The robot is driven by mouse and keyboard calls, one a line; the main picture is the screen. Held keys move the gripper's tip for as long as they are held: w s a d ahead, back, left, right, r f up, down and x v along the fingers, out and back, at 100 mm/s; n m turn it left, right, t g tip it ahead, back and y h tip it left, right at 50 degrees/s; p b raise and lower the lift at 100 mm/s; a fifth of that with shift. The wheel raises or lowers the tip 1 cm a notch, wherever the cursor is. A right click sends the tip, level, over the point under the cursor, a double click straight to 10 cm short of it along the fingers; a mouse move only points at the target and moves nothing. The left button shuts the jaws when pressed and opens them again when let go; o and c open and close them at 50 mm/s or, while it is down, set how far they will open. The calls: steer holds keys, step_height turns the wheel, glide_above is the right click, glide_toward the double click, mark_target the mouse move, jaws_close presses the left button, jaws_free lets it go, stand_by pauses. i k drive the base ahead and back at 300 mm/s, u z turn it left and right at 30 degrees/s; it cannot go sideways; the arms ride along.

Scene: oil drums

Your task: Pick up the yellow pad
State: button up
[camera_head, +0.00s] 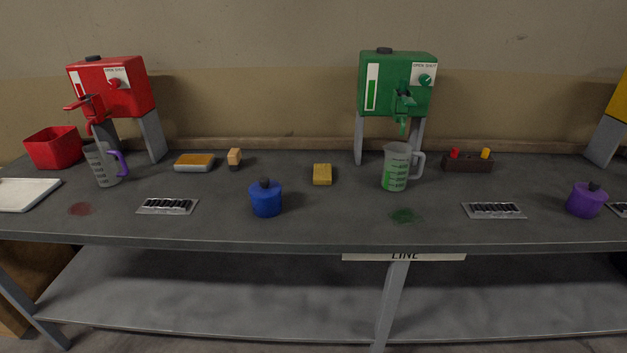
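A small yellow pad (322,174) lies flat on the grey bench (330,222), near its middle, between the red and green machines. Its top is yellow and nothing touches it. Farther left, an orange-yellow block (194,160) with a pale lower part also lies on the bench. My gripper is not in view.
A blue lidded pot (266,199) stands front left of the pad. A measuring jug (396,168) with green marks stands to its right under the green machine (397,84). A small tan-topped brush or block (234,158) is at its left. Bench around the pad is clear.

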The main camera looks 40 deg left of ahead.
mark_target(323, 171)
steer(key=u, duration=1.2)
steer(key=i, duration=1.5)
steer(key=z, duration=0.05)
